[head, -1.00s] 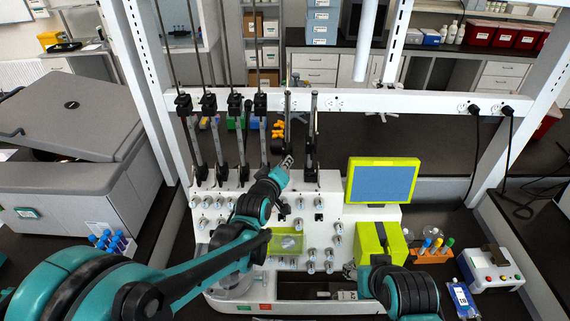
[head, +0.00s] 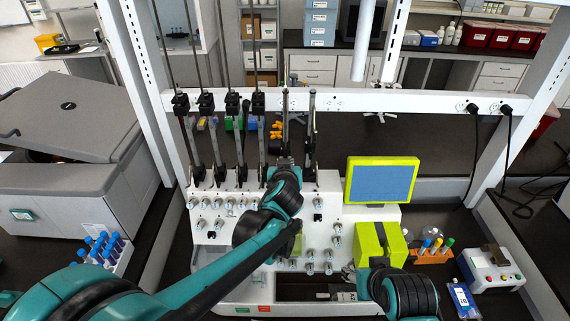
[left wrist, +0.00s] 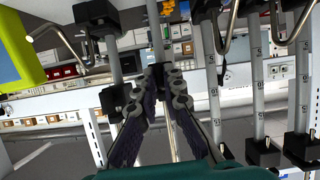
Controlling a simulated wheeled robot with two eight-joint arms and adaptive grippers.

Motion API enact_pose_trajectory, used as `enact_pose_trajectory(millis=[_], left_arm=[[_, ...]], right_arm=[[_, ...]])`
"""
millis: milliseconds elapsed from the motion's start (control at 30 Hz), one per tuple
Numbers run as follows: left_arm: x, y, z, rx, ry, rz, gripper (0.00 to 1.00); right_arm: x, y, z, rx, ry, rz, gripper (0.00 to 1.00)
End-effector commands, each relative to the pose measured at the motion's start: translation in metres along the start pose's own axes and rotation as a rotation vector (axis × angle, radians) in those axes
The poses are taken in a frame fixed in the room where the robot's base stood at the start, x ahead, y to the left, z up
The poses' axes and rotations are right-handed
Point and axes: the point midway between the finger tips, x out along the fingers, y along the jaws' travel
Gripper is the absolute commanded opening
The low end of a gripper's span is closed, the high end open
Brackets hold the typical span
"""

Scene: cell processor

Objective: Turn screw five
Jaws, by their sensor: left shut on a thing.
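The cell processor (head: 330,188) is a white machine with rows of metal knobs and tall rods along its back. The fifth rod from the left (head: 285,125) has a dark screw fitting low down. My left gripper (head: 286,164) reaches up to the foot of that rod. In the left wrist view, my left gripper (left wrist: 165,78) has its fingers closed together at the fifth rod (left wrist: 155,30). It is shut on the small dark screw there, mostly hidden by the fingers.
The sixth rod (head: 311,130) stands close on the right, the fourth (head: 261,130) on the left. A yellow-framed screen (head: 382,181) and a yellow-green block (head: 380,242) lie to the right. A white crossbar (head: 400,103) runs behind the rods.

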Motion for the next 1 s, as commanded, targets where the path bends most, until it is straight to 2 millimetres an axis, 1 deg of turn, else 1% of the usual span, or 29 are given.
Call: enact_pose_trajectory(millis=[233, 633, 667, 700, 733, 1000], left_arm=[[-0.0001, 0.0009, 0.0003, 0.044, 0.0, -0.017, 0.0], [-0.0001, 0.0007, 0.0002, 0.049, 0.0, -0.02, 0.0], [-0.0001, 0.0007, 0.0002, 0.049, 0.0, -0.02, 0.13], [-0.0001, 0.0007, 0.0002, 0.049, 0.0, -0.02, 0.24], [-0.0001, 0.0006, 0.0002, 0.049, 0.0, -0.02, 0.29], [-0.0003, 0.0006, 0.0002, 0.048, 0.0, -0.019, 0.29]], right_arm=[[0.0013, 0.0, 0.0009, 0.0, 0.0, 0.0, 0.5], [0.0013, 0.0, 0.0009, 0.0, 0.0, 0.0, 0.5], [0.0013, 0.0, 0.0009, 0.0, 0.0, 0.0, 0.5], [0.0013, 0.0, 0.0009, 0.0, 0.0, 0.0, 0.5], [0.0013, 0.0, 0.0009, 0.0, 0.0, 0.0, 0.5], [0.0013, 0.0, 0.0009, 0.0, 0.0, 0.0, 0.5]])
